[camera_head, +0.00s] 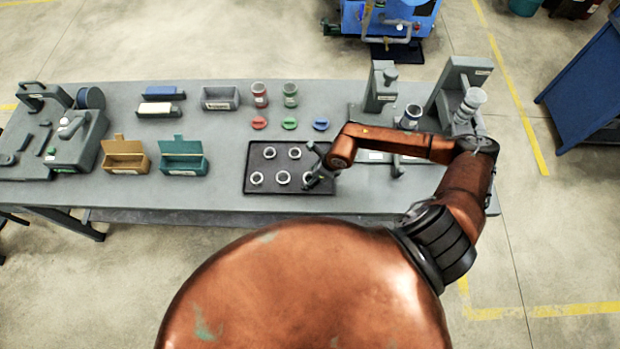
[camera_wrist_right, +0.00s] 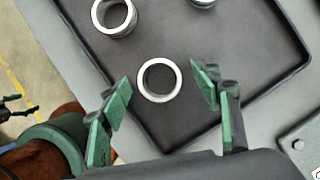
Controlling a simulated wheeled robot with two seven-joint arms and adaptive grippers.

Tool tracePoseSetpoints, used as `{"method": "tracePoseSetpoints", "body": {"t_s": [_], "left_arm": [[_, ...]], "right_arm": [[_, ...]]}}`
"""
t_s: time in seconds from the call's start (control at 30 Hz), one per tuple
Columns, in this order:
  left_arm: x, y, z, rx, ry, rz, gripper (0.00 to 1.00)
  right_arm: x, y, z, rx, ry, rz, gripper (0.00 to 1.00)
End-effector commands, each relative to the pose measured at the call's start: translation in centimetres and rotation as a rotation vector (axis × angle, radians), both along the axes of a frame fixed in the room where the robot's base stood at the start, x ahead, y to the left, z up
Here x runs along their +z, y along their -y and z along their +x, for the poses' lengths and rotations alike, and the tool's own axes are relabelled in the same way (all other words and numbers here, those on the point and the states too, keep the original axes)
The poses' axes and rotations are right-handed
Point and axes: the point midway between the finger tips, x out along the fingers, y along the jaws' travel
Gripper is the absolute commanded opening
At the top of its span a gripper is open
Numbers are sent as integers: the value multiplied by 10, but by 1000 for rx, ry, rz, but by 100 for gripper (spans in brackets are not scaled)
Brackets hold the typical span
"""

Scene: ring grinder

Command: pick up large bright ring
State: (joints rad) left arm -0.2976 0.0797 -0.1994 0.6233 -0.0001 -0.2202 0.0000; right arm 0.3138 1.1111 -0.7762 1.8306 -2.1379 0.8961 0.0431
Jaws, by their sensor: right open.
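Several metal rings stand on a black tray (camera_head: 290,188) near the table's front edge. The tray's dark floor also shows in the right wrist view (camera_wrist_right: 205,128). A bright ring (camera_wrist_right: 144,91) lies between the fingers of my right gripper (camera_wrist_right: 161,78), with space on both sides. In the head view this ring (camera_head: 306,178) is at the tray's front right, partly hidden by my right gripper (camera_head: 315,171). My right gripper is open and empty above the ring. Another ring (camera_wrist_right: 101,23) stands further left in the wrist view. My left gripper is not in view.
Red, green and blue pieces (camera_head: 290,123) lie behind the tray. A brown box (camera_head: 125,163) and a teal box (camera_head: 184,164) stand to its left. A grey press-like stand (camera_head: 381,88) is at the back right. Bare table lies between the teal box and tray.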

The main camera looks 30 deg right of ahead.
Motion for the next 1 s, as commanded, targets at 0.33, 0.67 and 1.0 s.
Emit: {"method": "tracePoseSetpoints", "body": {"t_s": [0.33, 0.67, 1.0], "left_arm": [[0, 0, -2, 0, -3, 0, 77], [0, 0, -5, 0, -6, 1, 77], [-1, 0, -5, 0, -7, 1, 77]], "right_arm": [[1, 0, 0, 0, 0, 1, 37], [1, 0, 0, 0, 0, 1, 14], [2, 0, 0, 1, 1, 2, 10]]}}
